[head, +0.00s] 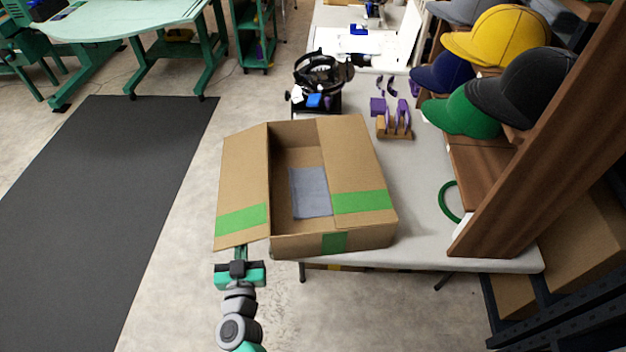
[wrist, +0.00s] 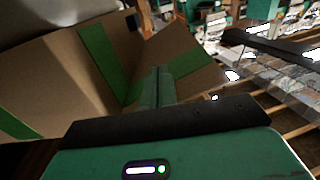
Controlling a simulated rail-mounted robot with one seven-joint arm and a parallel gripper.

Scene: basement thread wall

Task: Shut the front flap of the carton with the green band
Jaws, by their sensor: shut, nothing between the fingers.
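A brown carton (head: 295,243) with a green band stands near the close end of the table. Its left flap (head: 240,180) leans outward, open, with green tape across its near part. The right flap (head: 352,160) lies inward over the right part of the opening. A grey-blue sheet (head: 309,190) shows inside the carton. My gripper (head: 241,252) is shut and empty, at or just below the near lower corner of the left flap; contact is unclear. In the wrist view, my shut fingers (wrist: 158,82) point toward the brown cardboard flap (wrist: 180,62) with its green band.
Caps, including a green one (head: 462,113), sit on a wooden rack (head: 530,130) right of the carton. A green ring (head: 450,201) lies on the white table (head: 420,170). A purple-and-wood holder (head: 394,127) and dark gear (head: 318,75) stand behind.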

